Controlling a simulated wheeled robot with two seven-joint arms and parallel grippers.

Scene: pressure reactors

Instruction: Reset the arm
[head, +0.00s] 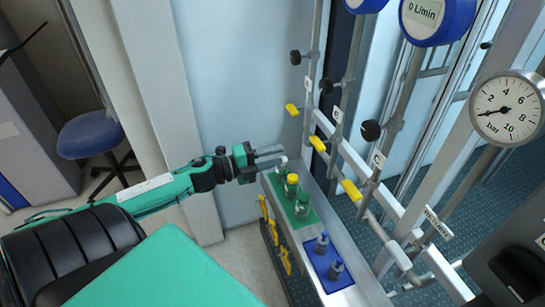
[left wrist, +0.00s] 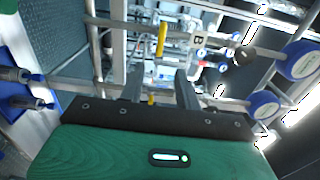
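My left arm, green and black, reaches in from the left in the head view. Its left gripper (head: 279,154) is near the back end of the narrow bench, close to the bottles. The two fingers are apart, with nothing seen held between them. In the left wrist view the left gripper (left wrist: 158,88) also shows its fingers apart, with a yellow valve handle (left wrist: 161,40) beyond them. My right gripper is not in view.
Bottles with yellow and green caps (head: 303,205) stand on a green mat; blue-capped bottles (head: 336,268) stand on a blue mat. Pipes with yellow handles (head: 351,190) and a pressure gauge (head: 505,110) are to the right. A blue stool (head: 90,135) stands at left.

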